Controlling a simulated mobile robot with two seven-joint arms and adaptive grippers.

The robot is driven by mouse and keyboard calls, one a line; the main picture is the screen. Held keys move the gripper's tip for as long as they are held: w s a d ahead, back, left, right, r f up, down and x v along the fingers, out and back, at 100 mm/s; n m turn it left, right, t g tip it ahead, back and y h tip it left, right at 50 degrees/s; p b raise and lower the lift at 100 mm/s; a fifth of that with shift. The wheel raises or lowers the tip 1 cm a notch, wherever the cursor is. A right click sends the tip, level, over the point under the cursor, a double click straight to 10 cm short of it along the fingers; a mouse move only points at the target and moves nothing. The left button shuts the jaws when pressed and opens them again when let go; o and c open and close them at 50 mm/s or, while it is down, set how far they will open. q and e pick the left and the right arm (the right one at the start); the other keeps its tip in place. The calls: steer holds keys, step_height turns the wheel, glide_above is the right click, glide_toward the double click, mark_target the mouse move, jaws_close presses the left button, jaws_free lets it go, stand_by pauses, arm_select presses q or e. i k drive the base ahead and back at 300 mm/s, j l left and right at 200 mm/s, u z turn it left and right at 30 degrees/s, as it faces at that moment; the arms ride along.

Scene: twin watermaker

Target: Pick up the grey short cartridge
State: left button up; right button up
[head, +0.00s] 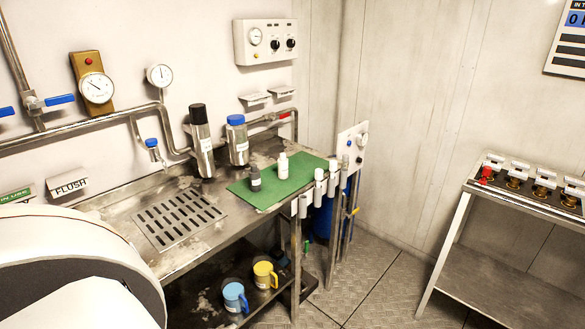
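A small dark grey cartridge (255,179) stands upright on the green mat (266,195), near the mat's left part. A white cartridge (283,164) stands upright on the same mat, to the right of the grey one and apart from it. The mat lies on the right end of the steel counter (117,208). Neither of my grippers shows in the head view.
White holders (318,188) line the counter's right edge. A blue mug (235,297) and a yellow mug (264,275) stand on the lower shelf. A panel table (500,262) stands right.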

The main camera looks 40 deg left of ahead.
mark_target(254, 173)
steer(key=i+u, duration=0.25)
steer(key=i, duration=0.15)
steer(key=i+l+u, duration=0.2)
steer(key=i, duration=0.2)
steer(key=i+l+u, duration=0.25)
steer(key=i, duration=0.15)
steer(key=i+l+u, duration=0.15)
steer(key=u, duration=0.2)
steer(key=i+l+u, duration=0.2)
steer(key=u, duration=0.15)
steer(key=i+l+u, duration=0.35)
steer(key=k+j, duration=0.1)
